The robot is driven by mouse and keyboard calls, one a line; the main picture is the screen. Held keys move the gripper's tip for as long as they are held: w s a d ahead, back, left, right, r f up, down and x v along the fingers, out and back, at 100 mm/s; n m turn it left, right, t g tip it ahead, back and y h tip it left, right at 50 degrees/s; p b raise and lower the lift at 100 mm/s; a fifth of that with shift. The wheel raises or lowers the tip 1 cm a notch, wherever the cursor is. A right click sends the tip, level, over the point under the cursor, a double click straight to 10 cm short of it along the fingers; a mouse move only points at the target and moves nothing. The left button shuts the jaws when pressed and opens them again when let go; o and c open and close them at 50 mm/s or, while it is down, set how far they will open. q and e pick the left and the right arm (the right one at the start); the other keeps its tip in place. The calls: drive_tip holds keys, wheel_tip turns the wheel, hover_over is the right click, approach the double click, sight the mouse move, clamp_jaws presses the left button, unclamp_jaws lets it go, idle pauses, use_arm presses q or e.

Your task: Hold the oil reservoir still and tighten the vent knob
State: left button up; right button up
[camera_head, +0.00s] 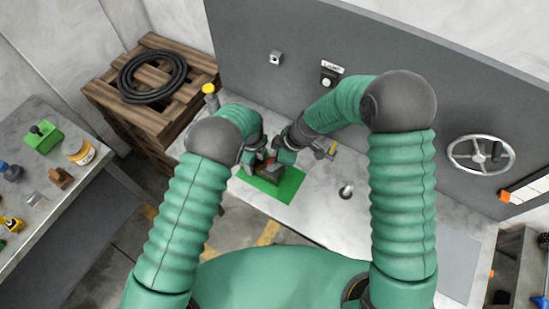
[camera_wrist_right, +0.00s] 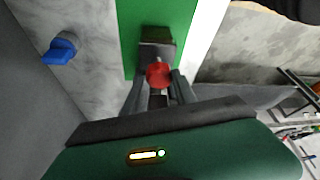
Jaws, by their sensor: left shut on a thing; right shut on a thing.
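The oil reservoir (camera_wrist_right: 157,48) is a small dark block on the green mat (camera_head: 287,189), which lies on the grey bench. In the head view the arms partly hide it. The red vent knob (camera_wrist_right: 158,75) shows in the right wrist view on the near side of the reservoir. My right gripper (camera_wrist_right: 158,88) is shut on the knob, with a finger on each side. My left gripper (camera_head: 258,163) is at the left of the reservoir and shut on it; its exact contact is hard to see.
A wooden pallet stack with a coiled black hose (camera_head: 152,76) stands behind left. A side table (camera_head: 55,192) holds several small items. A grey wall panel with a handwheel (camera_head: 480,154) rises behind the bench. A blue knob (camera_wrist_right: 60,48) is near the mat.

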clamp_jaws()
drive_tip(key=m+t, duration=0.1)
drive_tip(key=m, duration=0.2)
drive_tip(key=shift+s+m+h, duration=0.1)
drive_tip(key=shift+m+h, duration=0.3)
drive_tip(key=shift+m+t+h, duration=0.5)
drive_tip(key=shift+m+t, duration=0.2)
drive_tip(key=shift+m, duration=1.2)
drive_tip(key=o, duration=1.1)
unclamp_jaws()
drive_tip(key=v, duration=1.2)
drive_tip(key=shift+a, duration=0.1)
